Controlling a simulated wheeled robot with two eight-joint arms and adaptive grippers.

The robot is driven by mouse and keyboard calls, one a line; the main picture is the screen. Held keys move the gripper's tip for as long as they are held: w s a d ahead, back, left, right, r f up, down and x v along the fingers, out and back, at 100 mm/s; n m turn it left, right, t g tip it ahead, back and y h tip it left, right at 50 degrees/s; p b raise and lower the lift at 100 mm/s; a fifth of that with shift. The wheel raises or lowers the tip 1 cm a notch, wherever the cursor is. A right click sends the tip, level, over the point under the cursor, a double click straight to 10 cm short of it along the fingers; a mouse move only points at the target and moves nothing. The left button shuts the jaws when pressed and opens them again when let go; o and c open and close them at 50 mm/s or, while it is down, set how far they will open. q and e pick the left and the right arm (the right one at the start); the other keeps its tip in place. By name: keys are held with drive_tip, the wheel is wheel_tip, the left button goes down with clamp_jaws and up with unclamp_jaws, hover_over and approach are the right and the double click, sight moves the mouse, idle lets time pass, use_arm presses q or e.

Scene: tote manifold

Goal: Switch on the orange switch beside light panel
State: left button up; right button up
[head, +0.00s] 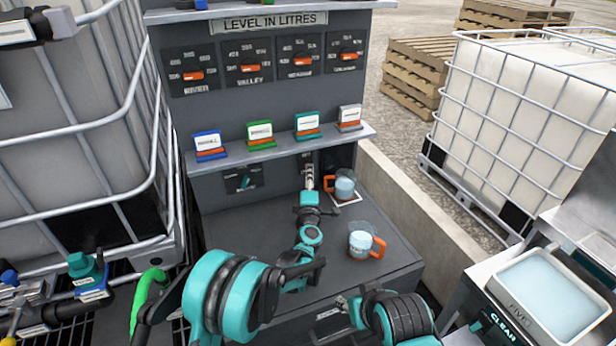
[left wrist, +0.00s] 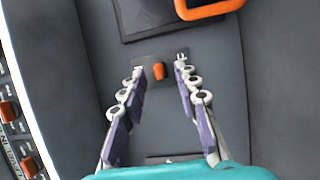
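My left gripper (head: 309,176) reaches toward the back of the grey bench, just left of a mug with an orange handle (head: 329,183). In the left wrist view my left gripper (left wrist: 160,66) is open, with a small orange switch (left wrist: 158,72) on a grey plate between its fingertips. The fingers look apart from the switch; contact cannot be told. A dark panel (left wrist: 130,22) lies just beyond the switch, possibly the light panel. In the head view the gripper hides the switch. My right arm is low in the head view; its finger state is unclear.
A second mug (head: 360,243) with an orange handle stands on the bench nearer me. A shelf (head: 285,149) with several coloured label cards overhangs the work area. A low concrete wall (head: 420,205) bounds the right.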

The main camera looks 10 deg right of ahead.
use_arm(q)
drive_tip(key=shift+x, duration=0.75)
clamp_jaws()
drive_tip(key=shift+r, duration=0.1)
